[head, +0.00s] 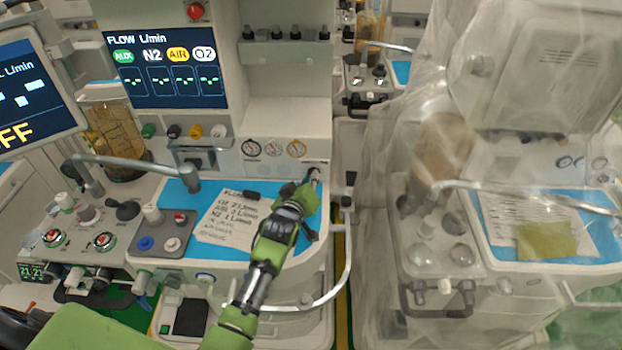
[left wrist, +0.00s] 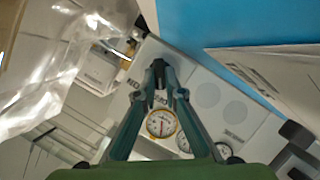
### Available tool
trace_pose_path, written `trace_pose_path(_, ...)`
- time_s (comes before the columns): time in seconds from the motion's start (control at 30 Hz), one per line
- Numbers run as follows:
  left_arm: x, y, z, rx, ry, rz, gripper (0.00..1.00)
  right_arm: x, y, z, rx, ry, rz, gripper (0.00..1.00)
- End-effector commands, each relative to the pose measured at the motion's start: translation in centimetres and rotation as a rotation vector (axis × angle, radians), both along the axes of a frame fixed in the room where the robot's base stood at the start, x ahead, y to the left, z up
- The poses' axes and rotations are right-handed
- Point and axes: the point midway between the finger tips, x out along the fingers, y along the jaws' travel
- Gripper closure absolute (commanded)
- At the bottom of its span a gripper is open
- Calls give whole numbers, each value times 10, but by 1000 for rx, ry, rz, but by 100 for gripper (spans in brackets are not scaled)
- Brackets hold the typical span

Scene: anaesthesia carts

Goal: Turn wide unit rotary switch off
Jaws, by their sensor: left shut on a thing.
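The wide unit (head: 285,120) stands in the middle of the head view, with a lit FLOW L/min screen (head: 165,68). My left gripper (head: 313,176) reaches the right end of its front panel, right of the round gauges. In the left wrist view the fingers (left wrist: 158,70) come together at their tips, shut on a small dark piece at the panel, which appears to be the rotary switch (left wrist: 158,64). My right gripper is not in view.
A handwritten paper sheet (head: 228,220) lies on the blue mat (head: 176,200) under my left arm. A curved white rail (head: 347,255) runs around the worktop's right front. A plastic-covered unit (head: 500,90) stands to the right. A tilted screen (head: 32,95) is at left.

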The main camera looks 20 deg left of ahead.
Motion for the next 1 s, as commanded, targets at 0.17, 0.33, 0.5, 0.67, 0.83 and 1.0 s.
trace_pose_path(0.17, 0, 1, 0, -15, -5, 1, 100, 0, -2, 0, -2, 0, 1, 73)
trace_pose_path(0.33, 1, 0, 0, -17, -6, 1, 100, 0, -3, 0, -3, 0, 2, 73)
trace_pose_path(0.5, 1, 0, 0, -18, -5, 0, 100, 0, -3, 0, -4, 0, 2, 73)
trace_pose_path(0.67, 1, 0, 0, -18, -5, 0, 74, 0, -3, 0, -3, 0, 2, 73)
trace_pose_path(0.83, 0, 0, 0, -17, -5, 0, 74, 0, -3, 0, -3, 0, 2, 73)
trace_pose_path(1.0, -2, 0, 0, -16, -4, -1, 74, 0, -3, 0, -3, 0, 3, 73)
